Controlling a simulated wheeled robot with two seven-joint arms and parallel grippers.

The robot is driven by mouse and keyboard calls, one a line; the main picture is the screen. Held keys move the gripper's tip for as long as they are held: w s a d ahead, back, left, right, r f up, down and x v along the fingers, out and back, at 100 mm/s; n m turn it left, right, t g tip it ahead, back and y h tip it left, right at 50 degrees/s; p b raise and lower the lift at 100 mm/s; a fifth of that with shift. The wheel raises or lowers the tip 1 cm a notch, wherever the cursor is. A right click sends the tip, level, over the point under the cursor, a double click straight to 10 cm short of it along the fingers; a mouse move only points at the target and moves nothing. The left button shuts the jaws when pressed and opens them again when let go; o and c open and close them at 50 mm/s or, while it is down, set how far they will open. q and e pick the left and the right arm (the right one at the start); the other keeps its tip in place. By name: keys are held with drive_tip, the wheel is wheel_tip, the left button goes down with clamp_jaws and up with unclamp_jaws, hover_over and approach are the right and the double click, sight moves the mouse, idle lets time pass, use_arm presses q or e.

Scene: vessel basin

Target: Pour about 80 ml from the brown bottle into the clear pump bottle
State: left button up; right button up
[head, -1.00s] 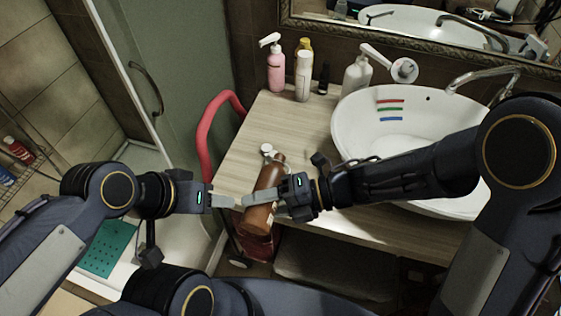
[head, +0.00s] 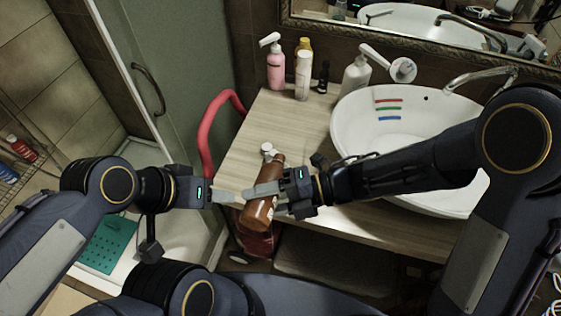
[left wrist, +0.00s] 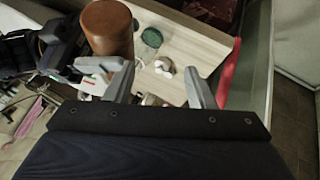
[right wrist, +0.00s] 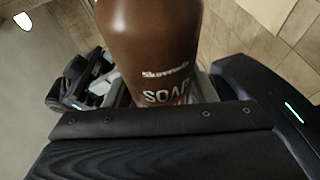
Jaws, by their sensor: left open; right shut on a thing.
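The brown bottle (head: 260,205) is tilted in front of the counter's left front part, with light lettering showing in the right wrist view (right wrist: 150,50). My right gripper (head: 265,199) is shut on its side. Its mouth is hard to make out. My left gripper (head: 232,197) is open and empty just left of the bottle; its fingers (left wrist: 163,85) are apart. A greyish-white, translucent-looking pump bottle (head: 356,77) stands at the back of the counter beside the basin; I cannot tell for sure that it is the clear one. A small white piece (head: 268,149) shows beyond the brown bottle.
A pink pump bottle (head: 276,70), a white bottle (head: 303,78) and a small dark bottle (head: 323,78) stand at the back of the wooden counter (head: 265,120). The white basin (head: 355,125) takes up its right side. A red pipe (head: 206,135) curves along its left edge.

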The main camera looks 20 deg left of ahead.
drive_tip(key=shift+r+m+p, duration=0.3)
drive_tip(key=shift+r+p, duration=0.05)
drive_tip(key=shift+r, duration=0.15)
idle(0.8)
drive_tip(key=f+b, duration=0.1)
drive_tip(key=f+n+b, duration=0.1)
drive_tip(key=f+b, duration=0.1)
drive_tip(key=shift+s+f+n+t, duration=0.25)
drive_tip(key=shift+f+n+t, duration=0.05)
drive_tip(key=shift+f+n, duration=0.1)
drive_tip(key=shift+r, duration=0.35)
drive_tip(key=shift+w, duration=0.1)
